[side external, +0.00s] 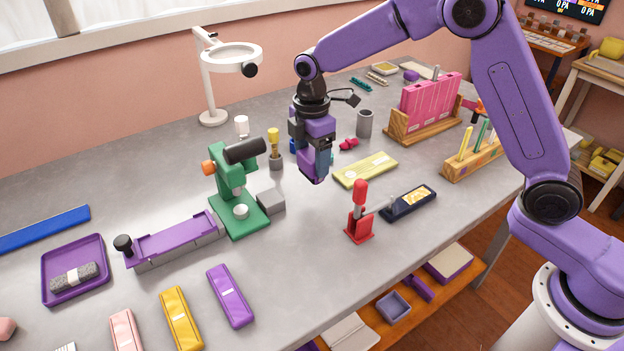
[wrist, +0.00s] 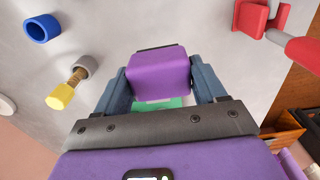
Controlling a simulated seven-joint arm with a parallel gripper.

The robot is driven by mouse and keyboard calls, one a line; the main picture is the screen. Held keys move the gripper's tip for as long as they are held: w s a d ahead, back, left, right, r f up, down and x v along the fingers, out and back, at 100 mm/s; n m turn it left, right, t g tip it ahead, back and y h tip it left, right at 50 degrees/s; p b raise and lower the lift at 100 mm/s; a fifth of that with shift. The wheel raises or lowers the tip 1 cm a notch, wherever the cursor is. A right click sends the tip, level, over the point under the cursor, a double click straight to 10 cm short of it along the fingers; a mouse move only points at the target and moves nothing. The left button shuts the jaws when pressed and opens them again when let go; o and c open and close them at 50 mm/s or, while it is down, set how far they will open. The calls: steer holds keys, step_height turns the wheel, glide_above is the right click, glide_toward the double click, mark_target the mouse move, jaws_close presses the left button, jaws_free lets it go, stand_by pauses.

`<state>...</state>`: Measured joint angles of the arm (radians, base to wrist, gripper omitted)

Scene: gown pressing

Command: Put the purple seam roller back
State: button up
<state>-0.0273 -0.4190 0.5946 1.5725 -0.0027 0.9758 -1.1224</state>
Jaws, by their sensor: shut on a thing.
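My gripper (side external: 315,172) is above the middle of the grey table, pointing down. In the wrist view its two blue-grey fingers close on the sides of a purple block-shaped piece (wrist: 160,72), which appears to be the seam roller. A green patch with a pale edge shows just below it between the fingers. The roller's far end is hidden. A blue ring-shaped holder (wrist: 42,28) stands empty at the wrist view's upper left. A yellow-topped tool (wrist: 62,95) sits in a grey collar beside it; it also shows in the side view (side external: 274,140).
A red lever press (side external: 359,222) and a dark tray (side external: 408,203) stand to the right front. A green press (side external: 238,205) and a magnifier lamp (side external: 213,90) stand left. A grey cup (side external: 364,123), pale yellow case (side external: 365,170) and pink rack (side external: 430,100) lie behind.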

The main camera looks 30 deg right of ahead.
mark_target(312, 176)
steer(key=shift+f, duration=2.7)
steer(key=shift+f, duration=0.15)
steer(key=o, duration=1.1)
step_height(312, 176, up, 12)
steer(key=shift+r, duration=0.2)
